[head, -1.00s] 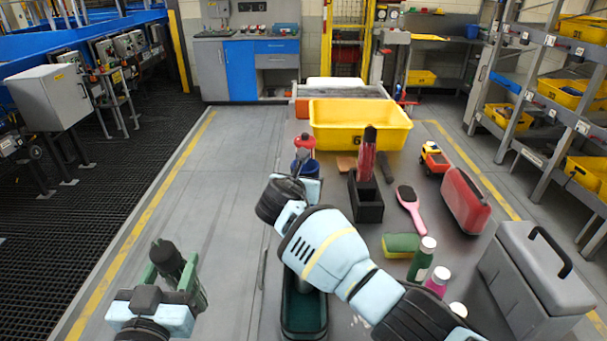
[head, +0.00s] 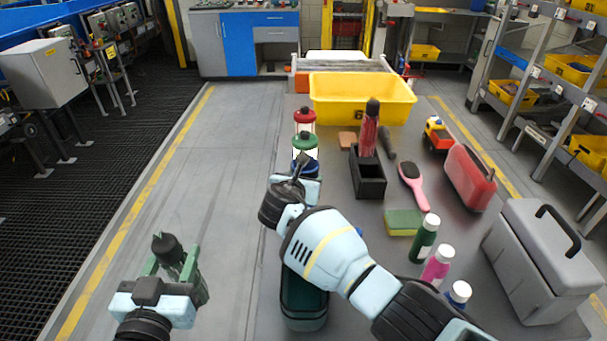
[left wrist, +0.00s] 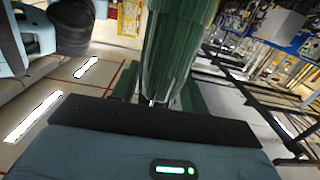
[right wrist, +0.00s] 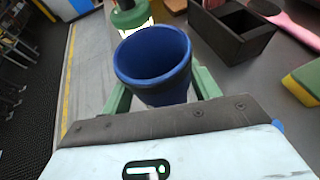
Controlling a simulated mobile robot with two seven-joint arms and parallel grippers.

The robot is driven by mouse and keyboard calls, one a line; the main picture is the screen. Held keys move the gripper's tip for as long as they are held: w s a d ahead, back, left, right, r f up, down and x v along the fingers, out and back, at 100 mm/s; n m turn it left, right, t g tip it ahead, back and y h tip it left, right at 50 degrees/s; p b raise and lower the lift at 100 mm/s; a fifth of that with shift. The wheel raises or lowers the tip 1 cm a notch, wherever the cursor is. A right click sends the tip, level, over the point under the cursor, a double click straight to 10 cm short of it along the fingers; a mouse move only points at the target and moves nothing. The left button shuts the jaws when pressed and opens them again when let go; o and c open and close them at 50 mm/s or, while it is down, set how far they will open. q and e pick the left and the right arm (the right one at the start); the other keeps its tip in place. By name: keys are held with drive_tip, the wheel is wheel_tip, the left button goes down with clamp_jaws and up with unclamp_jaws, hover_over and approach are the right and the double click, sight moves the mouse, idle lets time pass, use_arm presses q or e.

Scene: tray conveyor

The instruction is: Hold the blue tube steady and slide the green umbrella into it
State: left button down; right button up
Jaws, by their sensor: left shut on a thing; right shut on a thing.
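My left gripper (head: 174,264) is shut on the green umbrella (head: 168,246), off the left side of the table. The umbrella's folded dark green body (left wrist: 180,45) fills the upper middle of the left wrist view. My right gripper (head: 304,176) is shut on the blue tube (head: 312,165), whose rim shows just beyond the wrist. In the right wrist view the tube (right wrist: 152,82) stands between the green fingers, its open mouth toward the camera. I see nothing inside it. The umbrella and tube are well apart. The tube's lower end is hidden.
Green-capped (head: 304,140) and red-capped (head: 304,115) bottles stand behind the tube. A yellow bin (head: 361,97) stands behind. A dark green container (head: 303,302) is partly under my right arm.

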idle(0.4)
drive_tip(key=shift+f, duration=0.3)
drive_tip(key=o, duration=0.9)
drive_tip(key=shift+c, duration=0.2)
drive_tip(key=c, duration=0.9)
drive_tip(key=shift+o, duration=0.2)
